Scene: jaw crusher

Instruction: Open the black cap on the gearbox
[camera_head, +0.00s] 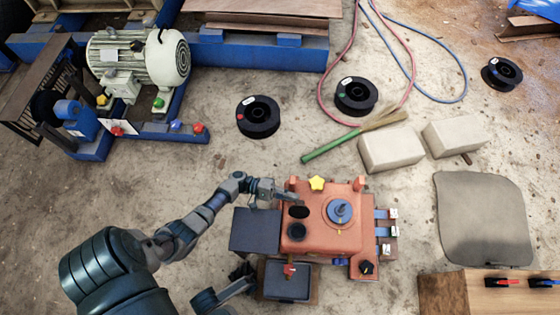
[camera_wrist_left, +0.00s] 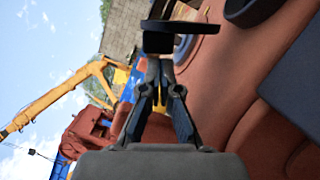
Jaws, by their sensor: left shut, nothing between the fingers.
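The orange-red gearbox (camera_head: 320,240) stands at the lower centre of the head view. Two dark round shapes show on its left top: an upper oval (camera_head: 298,211) and a lower round one (camera_head: 297,231). I cannot tell which is a cap or an opening. My left gripper (camera_head: 284,195) is at the upper left of the gearbox top, close to the upper oval. In the left wrist view the fingers (camera_wrist_left: 157,66) are shut and empty. A thin black flat piece with a square block (camera_wrist_left: 157,43) shows just beyond the tips; contact is unclear.
A yellow knob (camera_head: 317,183) and a blue round part (camera_head: 340,211) rise from the gearbox top. A dark panel (camera_head: 255,230) lies along its left side. Pale blocks (camera_head: 390,149) and a green-handled broom (camera_head: 330,145) lie behind.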

